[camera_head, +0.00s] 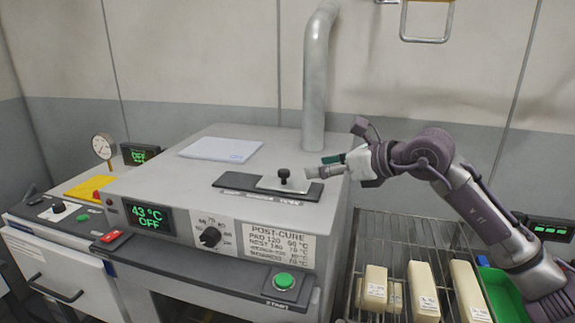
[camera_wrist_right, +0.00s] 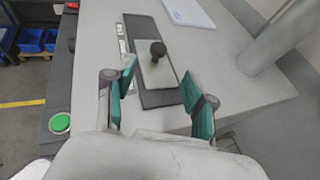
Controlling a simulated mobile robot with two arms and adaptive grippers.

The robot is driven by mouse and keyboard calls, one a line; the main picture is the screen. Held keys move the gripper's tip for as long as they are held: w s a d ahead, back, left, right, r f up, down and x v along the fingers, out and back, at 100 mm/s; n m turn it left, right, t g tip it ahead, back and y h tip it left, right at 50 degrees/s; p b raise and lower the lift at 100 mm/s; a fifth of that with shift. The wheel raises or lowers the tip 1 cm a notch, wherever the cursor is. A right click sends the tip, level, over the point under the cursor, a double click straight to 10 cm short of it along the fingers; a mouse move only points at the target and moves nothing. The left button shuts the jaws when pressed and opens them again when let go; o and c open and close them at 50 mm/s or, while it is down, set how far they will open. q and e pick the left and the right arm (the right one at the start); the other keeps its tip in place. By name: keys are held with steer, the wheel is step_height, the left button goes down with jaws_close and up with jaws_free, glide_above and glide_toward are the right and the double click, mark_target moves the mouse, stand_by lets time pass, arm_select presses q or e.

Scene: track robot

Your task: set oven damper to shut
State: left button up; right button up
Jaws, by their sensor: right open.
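The oven damper is a light sliding plate (camera_head: 290,185) with a black knob (camera_head: 284,175), set on a dark strip (camera_head: 232,181) on top of the oven. In the right wrist view the knob (camera_wrist_right: 158,50) stands upright on the plate (camera_wrist_right: 155,72), ahead of the fingertips. My right gripper (camera_head: 322,165) is at the right end of the dark strip, just right of the knob and apart from it. Its green-padded fingers (camera_wrist_right: 158,92) are open with nothing between them. Label text beside the strip is too small to read. My left gripper is not in view.
A vertical pipe (camera_head: 316,80) rises from the oven top behind the damper. A white pad (camera_head: 220,150) lies at the back left. The front panel has a dial (camera_head: 210,237) and a green button (camera_head: 284,281). A wire rack (camera_head: 400,235) with pale blocks stands at the right.

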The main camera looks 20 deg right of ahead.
mark_target(286, 171)
steer(key=p+x, duration=0.4)
steer(key=x, duration=0.5)
steer(key=shift+w+a+r, duration=0.15)
steer(key=shift+a, duration=0.1)
steer(key=shift+w+a+f, duration=0.15)
steer(key=shift+w+f, duration=0.15)
steer(key=shift+c, duration=0.2)
jaws_close()
